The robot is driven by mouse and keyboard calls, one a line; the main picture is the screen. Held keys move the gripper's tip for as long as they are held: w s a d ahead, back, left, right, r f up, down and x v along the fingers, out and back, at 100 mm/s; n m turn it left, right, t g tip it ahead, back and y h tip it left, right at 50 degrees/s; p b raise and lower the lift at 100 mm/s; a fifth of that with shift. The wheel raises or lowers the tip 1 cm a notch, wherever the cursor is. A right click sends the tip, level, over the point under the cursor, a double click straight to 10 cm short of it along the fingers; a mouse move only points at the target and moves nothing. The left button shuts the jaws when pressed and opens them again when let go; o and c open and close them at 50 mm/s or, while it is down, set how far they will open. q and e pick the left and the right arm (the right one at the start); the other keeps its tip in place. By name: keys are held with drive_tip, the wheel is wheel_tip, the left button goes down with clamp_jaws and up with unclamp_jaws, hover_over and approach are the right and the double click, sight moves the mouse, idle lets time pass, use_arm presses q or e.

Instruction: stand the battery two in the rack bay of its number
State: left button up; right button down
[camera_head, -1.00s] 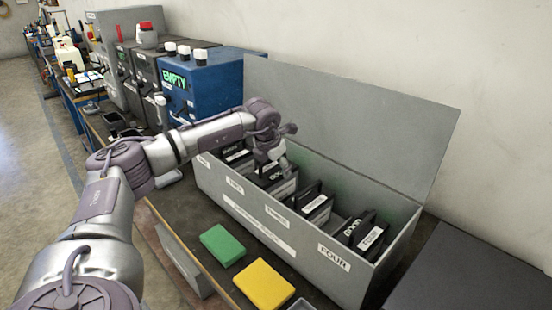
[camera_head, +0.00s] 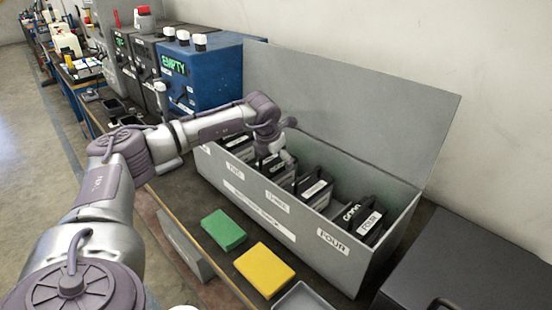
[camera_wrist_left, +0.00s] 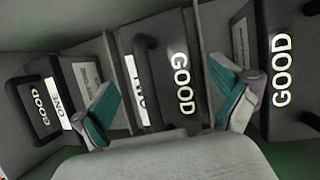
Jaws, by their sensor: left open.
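Battery two (camera_head: 270,168) is a dark block with a white label, standing in the second bay of the long grey rack (camera_head: 262,215). The rack's front wall has number labels, with TWO and FOUR readable. In the left wrist view, battery two (camera_wrist_left: 183,85) shows GOOD and a partly hidden TWO. My left gripper (camera_wrist_left: 165,105) is open, with one teal-padded finger on each side of battery two. In the head view my left gripper (camera_head: 287,153) is over that bay and hides part of the battery. My right gripper is not in view.
Battery one (camera_wrist_left: 52,112) and another GOOD battery (camera_wrist_left: 283,65) stand close on either side. Battery four (camera_head: 368,222) is at the rack's near end. The raised lid (camera_head: 350,110) stands behind. Green (camera_head: 223,230) and yellow (camera_head: 264,268) blocks lie in front.

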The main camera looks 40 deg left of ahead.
use_arm(q)
drive_tip(key=b+v, duration=0.1)
drive_tip(key=v, duration=1.1)
